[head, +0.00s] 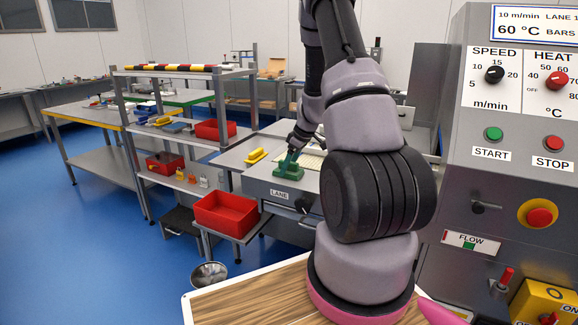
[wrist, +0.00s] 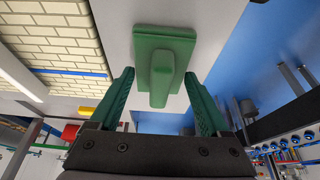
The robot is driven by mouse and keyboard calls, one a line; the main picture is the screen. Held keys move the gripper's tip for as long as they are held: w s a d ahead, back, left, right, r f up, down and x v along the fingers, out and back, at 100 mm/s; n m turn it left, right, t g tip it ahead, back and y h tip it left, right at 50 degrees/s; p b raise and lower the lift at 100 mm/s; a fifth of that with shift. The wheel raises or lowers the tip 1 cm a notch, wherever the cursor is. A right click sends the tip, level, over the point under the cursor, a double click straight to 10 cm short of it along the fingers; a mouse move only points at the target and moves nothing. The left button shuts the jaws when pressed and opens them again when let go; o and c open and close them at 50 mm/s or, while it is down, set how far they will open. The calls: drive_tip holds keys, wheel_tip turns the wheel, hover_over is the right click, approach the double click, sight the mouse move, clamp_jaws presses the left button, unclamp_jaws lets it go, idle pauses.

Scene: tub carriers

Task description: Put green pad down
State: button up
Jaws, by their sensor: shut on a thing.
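The green pad (head: 288,171) is a flat green block with a raised grip. In the head view it is at the grey top of the lane bench (head: 264,182), near its front edge. I cannot tell whether its underside touches the bench. My gripper (head: 293,152) is above the pad, shut on its grip. In the wrist view the pad (wrist: 165,42) lies ahead, with its grip between the two green fingers of my gripper (wrist: 158,78). The fingers partly hide the pad in the head view.
A yellow handled piece (head: 255,156) lies left of the pad. A cream slatted belt (head: 313,161) is behind it. A red tub (head: 226,213) stands on the low shelf at left. The control cabinet (head: 465,145) blocks the right. A silver bowl (head: 208,274) is below.

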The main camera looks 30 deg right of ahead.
drive_tip(key=o, duration=1)
drive_tip(key=v, duration=1.2)
drive_tip(key=s+a+r+m+t, duration=0.1)
drive_tip(key=s+a+r+m, duration=0.25)
drive_tip(key=a+r, duration=0.5)
drive_tip(key=shift+s+a+r+m+t+h, duration=0.15)
drive_tip(key=shift+s+a+r+m+t, duration=0.3)
drive_tip(key=shift+s+a+r+m, duration=1.8)
drive_tip(key=shift+s+a+r+m+t+h, duration=0.1)
drive_tip(key=shift+s+a+r+m+t, duration=0.7)
drive_tip(key=shift+s+r, duration=2.8)
drive_tip(key=shift+s+a+r+m+t+h, duration=0.15)
drive_tip(key=shift+s+a+r+m, duration=1.45)
drive_tip(key=shift+s, duration=2.75)
drive_tip(key=shift+a+f+n, duration=0.2)
drive_tip(key=shift+a+n, duration=0.1)
drive_tip(key=shift+n, duration=0.2)
